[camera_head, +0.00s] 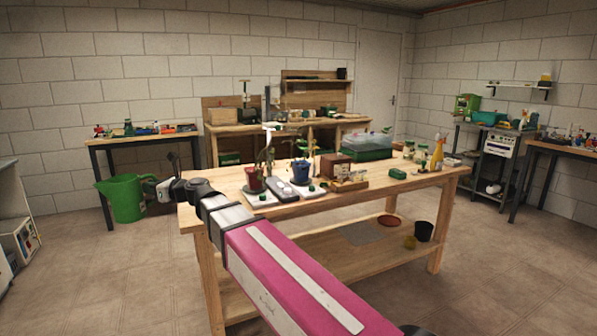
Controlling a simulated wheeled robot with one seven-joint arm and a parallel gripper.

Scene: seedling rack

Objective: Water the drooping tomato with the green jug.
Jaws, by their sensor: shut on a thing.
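The green jug (122,200) hangs upright to the left of the workbench, clear of the tabletop. My gripper (160,190) is shut on its right side, at the handle; the fingertips are small and partly hidden. The plants are too small for me to tell surely which is the drooping tomato.
A brown box (332,166), a clear-lidded green container (366,147) and a yellow spray bottle (437,153) stand farther right on the wooden workbench (400,187). Open floor (75,270) lies left of the bench.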

